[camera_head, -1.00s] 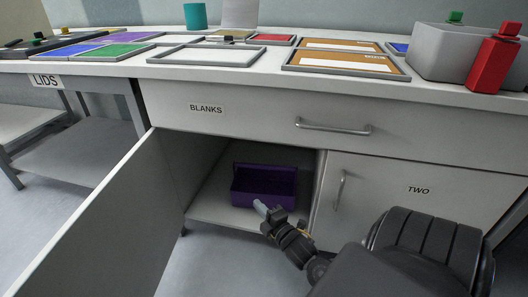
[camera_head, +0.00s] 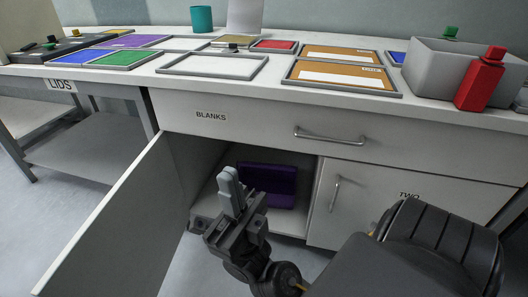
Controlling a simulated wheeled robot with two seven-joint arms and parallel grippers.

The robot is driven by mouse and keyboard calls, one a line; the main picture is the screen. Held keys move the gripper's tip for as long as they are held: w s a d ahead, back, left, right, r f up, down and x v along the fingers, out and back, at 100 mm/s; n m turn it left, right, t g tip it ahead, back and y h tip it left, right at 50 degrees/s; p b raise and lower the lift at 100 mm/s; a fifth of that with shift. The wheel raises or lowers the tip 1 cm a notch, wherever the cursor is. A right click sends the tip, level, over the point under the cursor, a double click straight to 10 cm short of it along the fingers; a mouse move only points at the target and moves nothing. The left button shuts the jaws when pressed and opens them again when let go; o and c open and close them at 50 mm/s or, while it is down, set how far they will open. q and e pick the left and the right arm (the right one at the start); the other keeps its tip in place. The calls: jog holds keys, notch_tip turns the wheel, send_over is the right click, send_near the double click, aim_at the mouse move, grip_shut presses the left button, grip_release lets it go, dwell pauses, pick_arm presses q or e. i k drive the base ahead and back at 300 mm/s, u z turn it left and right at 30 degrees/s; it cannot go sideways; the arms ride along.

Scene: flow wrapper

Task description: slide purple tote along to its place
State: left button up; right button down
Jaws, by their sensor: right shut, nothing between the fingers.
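The purple tote (camera_head: 272,180) sits on the floor of the open cabinet under the drawer marked BLANKS, toward the right side of the compartment. Its left and lower parts are partly hidden behind my right gripper. My right gripper (camera_head: 231,186) is in front of the cabinet opening, its grey fingers pointing up and shut with nothing between them. It appears nearer the camera than the tote; I cannot tell whether they touch. My left gripper is not in view.
The cabinet door (camera_head: 118,222) stands open to the left. A closed door marked TWO (camera_head: 368,205) is at the right. The BLANKS drawer (camera_head: 255,128) is shut above. The worktop holds trays, a grey bin (camera_head: 436,75) and a red bottle (camera_head: 480,80).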

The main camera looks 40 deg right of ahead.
aim_at(279, 182)
jog(key=k, duration=1.25)
jog(key=u, duration=0.4)
jog(key=i, duration=0.45)
jog(key=u, duration=0.65)
jog(key=i, duration=0.8)
jog(key=z, duration=0.8)
jog(key=i, duration=0.75)
jog(key=z, duration=0.9)
